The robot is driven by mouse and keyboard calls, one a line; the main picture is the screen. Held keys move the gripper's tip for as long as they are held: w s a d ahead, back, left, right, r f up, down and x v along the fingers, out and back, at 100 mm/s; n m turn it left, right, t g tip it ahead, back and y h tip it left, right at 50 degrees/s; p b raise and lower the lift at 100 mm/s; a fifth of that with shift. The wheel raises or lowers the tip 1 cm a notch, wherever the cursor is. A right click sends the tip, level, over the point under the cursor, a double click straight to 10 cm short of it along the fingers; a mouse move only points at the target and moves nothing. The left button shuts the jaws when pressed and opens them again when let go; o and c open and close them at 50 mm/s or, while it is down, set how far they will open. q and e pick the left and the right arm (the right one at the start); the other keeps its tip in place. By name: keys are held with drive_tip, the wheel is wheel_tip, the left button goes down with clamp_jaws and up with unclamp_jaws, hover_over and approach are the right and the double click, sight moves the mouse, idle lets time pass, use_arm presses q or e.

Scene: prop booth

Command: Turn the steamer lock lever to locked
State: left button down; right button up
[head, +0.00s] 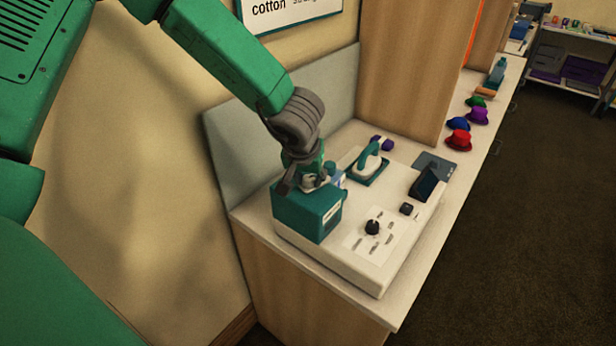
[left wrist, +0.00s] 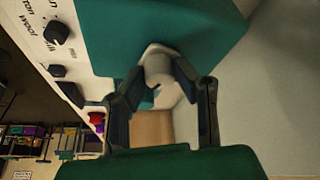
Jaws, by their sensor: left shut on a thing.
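The steamer is a white base (head: 330,258) on a counter, with a teal box (head: 306,216) at its near left end. My left gripper (head: 313,184) is at the top of the teal box. In the left wrist view, my left gripper's fingers (left wrist: 162,76) are closed around a pale grey, rounded part (left wrist: 157,66) beside the teal box (left wrist: 110,28). The fingers hide much of this part. I cannot tell whether it is the lock lever or which way it is turned. My right gripper is not in view.
On the base are a black dial (head: 372,227), a small black switch (head: 407,209), a dark tilted screen (head: 425,182) and a teal-handled iron (head: 369,160). Several hats, one red (head: 459,140), lie further along the counter. A wall panel stands close behind the steamer.

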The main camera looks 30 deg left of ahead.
use_arm(q)
drive_tip(key=shift+a, duration=0.15)
drive_tip(key=n+p, duration=0.2)
drive_tip(key=p, duration=0.1)
drive_tip(key=n+y+p, duration=0.1)
drive_tip(key=p, duration=0.1)
drive_tip(key=shift+w+d+r+g, duration=0.1)
drive_tip(key=shift+d+r+g, duration=0.15)
drive_tip(key=shift+g, duration=0.05)
drive_tip(key=shift+f+n+p, duration=0.15)
drive_tip(key=shift+n+p, duration=0.35)
drive_tip(key=shift+p, duration=0.1)
drive_tip(key=shift+a+f, duration=0.1)
drive_tip(key=shift+a, duration=0.05)
drive_tip(key=c, duration=1.3)
unclamp_jaws()
drive_tip(key=shift+w+f, duration=0.1)
